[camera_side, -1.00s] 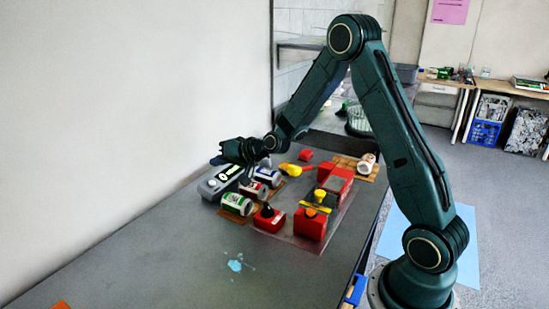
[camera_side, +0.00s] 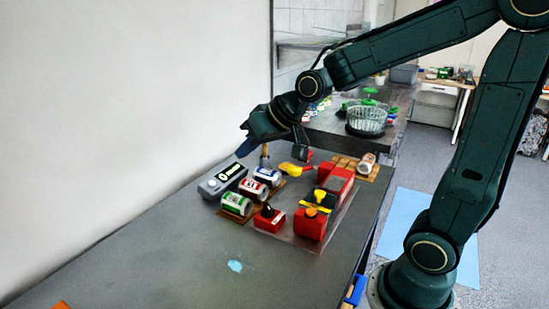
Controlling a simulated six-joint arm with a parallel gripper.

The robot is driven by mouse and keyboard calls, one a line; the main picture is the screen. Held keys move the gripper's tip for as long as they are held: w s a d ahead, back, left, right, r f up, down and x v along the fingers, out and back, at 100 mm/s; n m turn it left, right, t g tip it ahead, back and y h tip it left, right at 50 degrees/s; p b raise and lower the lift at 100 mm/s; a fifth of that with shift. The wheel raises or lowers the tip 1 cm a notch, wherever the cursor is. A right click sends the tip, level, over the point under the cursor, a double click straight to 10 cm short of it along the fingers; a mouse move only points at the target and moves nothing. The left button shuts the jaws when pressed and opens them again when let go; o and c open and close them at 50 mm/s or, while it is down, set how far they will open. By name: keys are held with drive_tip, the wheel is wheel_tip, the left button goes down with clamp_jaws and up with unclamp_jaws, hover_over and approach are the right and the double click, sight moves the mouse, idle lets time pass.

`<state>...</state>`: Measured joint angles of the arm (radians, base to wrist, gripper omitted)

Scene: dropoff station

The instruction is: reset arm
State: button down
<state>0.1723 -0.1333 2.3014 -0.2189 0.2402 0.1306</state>
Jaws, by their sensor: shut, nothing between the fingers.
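My gripper (camera_side: 245,148) is dark green and hangs above the far left part of the grey table, pointing down and to the left. Its jaws are shut and hold nothing. It is near the white wall, above and behind the grey box (camera_side: 222,180) with a black top label. No object is seen touching it.
Red blocks (camera_side: 311,225) and a yellow-handled tool (camera_side: 290,167) lie to the right. A wire basket (camera_side: 366,119) stands behind. The table's front (camera_side: 170,260) is mostly clear.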

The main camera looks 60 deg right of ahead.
drive_tip(key=s+a+r+n+g+h, duration=0.1)
drive_tip(key=s+n+g, duration=0.1)
drive_tip(key=s, duration=1.9)
drive_tip(key=shift+r+g, duration=0.2)
drive_tip(key=shift+g, duration=0.3)
